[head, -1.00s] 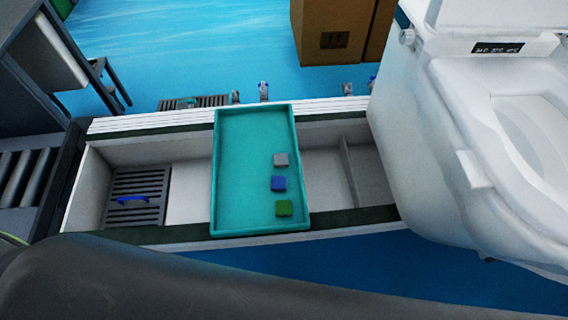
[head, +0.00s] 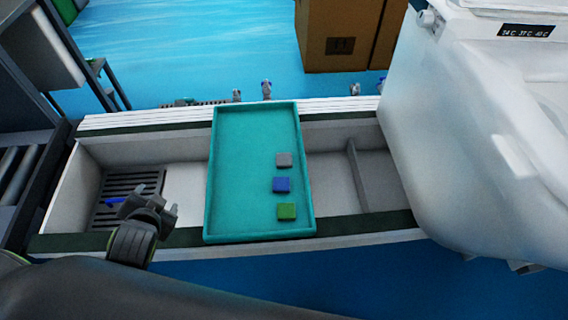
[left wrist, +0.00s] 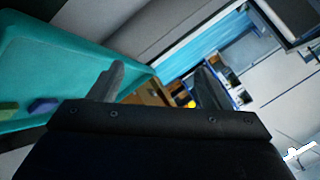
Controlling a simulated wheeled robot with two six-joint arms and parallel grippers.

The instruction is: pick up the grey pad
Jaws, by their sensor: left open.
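The grey pad (head: 283,160) lies flat in a teal tray (head: 238,215), toward its right side. A blue pad (head: 281,185) and a green pad (head: 286,211) lie in a row on the near side of it. My left gripper (head: 163,204) is open and empty, left of the tray and well apart from the pads. The blue pad (left wrist: 42,105) and green pad (left wrist: 8,105) show at the left edge; I cannot make out the grey pad there. My right gripper is not in view.
The tray lies across a white trough (head: 190,185) with a dark grate (head: 130,183) at its left. Cardboard boxes (head: 335,35) stand behind. The space above the tray is clear.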

